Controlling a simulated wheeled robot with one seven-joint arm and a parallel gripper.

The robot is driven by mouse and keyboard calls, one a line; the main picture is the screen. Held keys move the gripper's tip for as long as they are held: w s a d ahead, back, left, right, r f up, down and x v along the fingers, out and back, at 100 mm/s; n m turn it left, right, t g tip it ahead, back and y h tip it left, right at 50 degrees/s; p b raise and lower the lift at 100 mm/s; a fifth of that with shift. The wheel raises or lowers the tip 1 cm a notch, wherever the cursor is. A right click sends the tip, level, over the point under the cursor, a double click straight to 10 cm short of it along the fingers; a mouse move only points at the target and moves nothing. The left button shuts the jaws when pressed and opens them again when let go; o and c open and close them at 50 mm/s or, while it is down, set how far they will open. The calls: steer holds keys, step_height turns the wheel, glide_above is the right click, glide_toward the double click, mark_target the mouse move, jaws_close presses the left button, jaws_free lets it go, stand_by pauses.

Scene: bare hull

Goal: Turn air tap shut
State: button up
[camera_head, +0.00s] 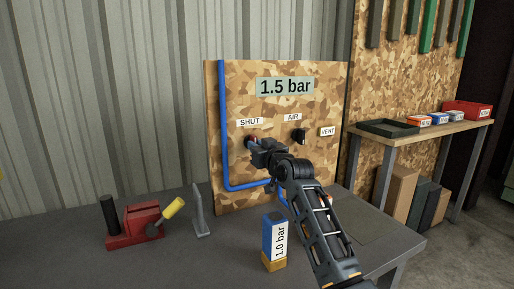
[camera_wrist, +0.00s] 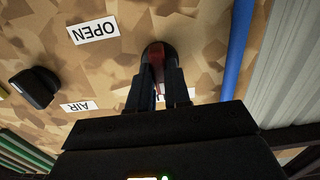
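The air tap, with a dark round hub and a red lever (camera_wrist: 158,60), is on the wooden board under the SHUT label (camera_head: 250,122). In the head view only a bit of its red (camera_head: 254,138) shows behind my gripper (camera_head: 257,145). In the wrist view, which is upside down, my gripper (camera_wrist: 160,72) has its two fingers close together on both sides of the lever. The lever points towards the SHUT label, which the fingers mostly cover. The OPEN label (camera_wrist: 95,30) shows clear of the fingers. The display (camera_head: 285,87) reads 1.5 bar.
A black knob (camera_head: 299,136) under the AIR label and a VENT plate (camera_head: 327,131) are right of the tap. A blue pipe (camera_head: 222,110) runs down the board. A 1.0 bar block (camera_head: 274,243), a red tool (camera_head: 134,225) and a grey spike (camera_head: 200,213) stand on the bench.

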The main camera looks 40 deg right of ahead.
steer(key=o, duration=0.4)
steer(key=shift+o, duration=0.2)
steer(key=v, duration=0.7)
steer(key=shift+s, duration=0.4)
steer(key=shift+a+f, duration=0.1)
steer(key=shift+f, duration=0.1)
steer(key=shift+r, duration=0.1)
